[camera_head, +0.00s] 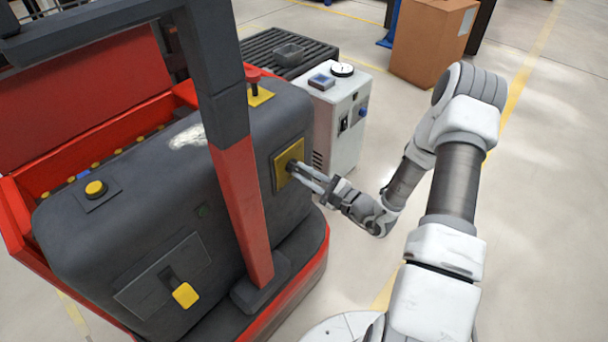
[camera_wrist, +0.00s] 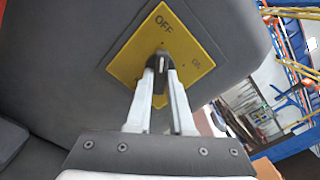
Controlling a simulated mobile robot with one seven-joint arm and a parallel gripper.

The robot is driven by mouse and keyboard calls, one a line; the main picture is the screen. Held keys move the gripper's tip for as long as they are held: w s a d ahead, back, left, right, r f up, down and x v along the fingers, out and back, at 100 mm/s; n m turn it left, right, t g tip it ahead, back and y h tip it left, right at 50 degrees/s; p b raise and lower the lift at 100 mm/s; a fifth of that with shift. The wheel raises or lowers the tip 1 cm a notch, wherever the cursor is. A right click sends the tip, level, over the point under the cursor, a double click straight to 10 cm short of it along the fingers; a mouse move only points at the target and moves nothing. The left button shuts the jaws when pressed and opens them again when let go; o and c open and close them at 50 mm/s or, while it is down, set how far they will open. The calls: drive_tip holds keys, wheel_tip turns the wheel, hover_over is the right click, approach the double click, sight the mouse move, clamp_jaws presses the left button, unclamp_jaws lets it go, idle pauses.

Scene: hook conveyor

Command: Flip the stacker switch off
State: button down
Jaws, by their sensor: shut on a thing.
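The stacker (camera_head: 130,210) is a red and dark grey machine on the left of the head view. A yellow switch plate (camera_head: 279,178) is on its side. In the wrist view the plate (camera_wrist: 130,66) carries "OFF" at the top and a second, blurred label at the right. A small black switch knob (camera_wrist: 158,60) sits at its middle. My gripper (camera_head: 295,170) reaches the plate from the right. In the wrist view my gripper's fingertips (camera_wrist: 160,70) are shut on the knob. The fingers partly hide the knob, and I cannot tell its exact setting.
A red knob (camera_head: 253,76) on a yellow base and a yellow button (camera_head: 95,188) are on top of the stacker. A white cabinet (camera_head: 345,125) stands just behind the switch side. A cardboard box (camera_head: 430,40) is further back. Floor at the right is clear.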

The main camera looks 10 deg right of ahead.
idle(0.3)
drive_tip(key=c, duration=0.8)
unclamp_jaws()
drive_tip(key=p+v, duration=0.2)
drive_tip(key=v, duration=1.5)
drive_tip(key=shift+s+d+p, duration=0.15)
drive_tip(key=shift+s+p, duration=0.05)
drive_tip(key=shift+p, duration=0.1)
